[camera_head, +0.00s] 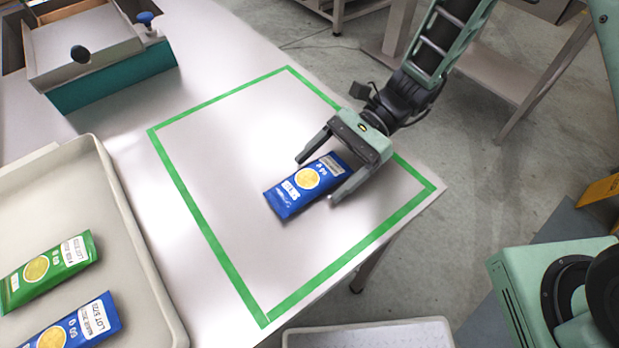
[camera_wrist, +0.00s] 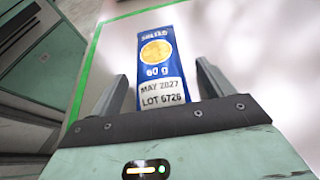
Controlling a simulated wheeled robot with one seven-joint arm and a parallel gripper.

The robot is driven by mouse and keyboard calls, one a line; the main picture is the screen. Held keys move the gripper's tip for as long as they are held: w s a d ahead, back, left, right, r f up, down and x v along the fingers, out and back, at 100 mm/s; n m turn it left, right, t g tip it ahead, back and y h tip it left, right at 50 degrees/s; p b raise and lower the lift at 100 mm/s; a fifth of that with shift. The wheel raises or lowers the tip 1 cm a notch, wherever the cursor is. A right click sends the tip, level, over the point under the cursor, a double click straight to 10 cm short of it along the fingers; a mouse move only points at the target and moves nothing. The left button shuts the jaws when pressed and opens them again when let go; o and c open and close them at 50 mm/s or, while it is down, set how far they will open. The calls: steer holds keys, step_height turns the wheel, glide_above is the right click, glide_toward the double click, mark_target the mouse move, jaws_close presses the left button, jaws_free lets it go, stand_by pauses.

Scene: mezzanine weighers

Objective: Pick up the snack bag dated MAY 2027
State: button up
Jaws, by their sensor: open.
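A blue snack bag (camera_head: 290,195) with a round yellow picture lies on the table inside the green tape outline. In the wrist view the label on this bag (camera_wrist: 160,68) reads MAY 2027, LOT 6726, with 60 g above it. My gripper (camera_head: 316,180) is open, with one finger on each side of the bag. The wrist view also shows the fingers of my gripper (camera_wrist: 166,90) apart, with the bag's label end between them. I cannot tell whether either finger touches the bag.
A beige tray (camera_head: 128,225) at the left holds a green bag (camera_head: 45,268) and another blue bag (camera_head: 75,325). A teal-sided weigher (camera_head: 115,78) stands at the upper left. Green tape (camera_head: 203,225) marks a mostly clear area near the table's right edge.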

steer(key=shift+a, duration=0.1)
steer(key=shift+c, duration=0.3)
steer(key=c, duration=1)
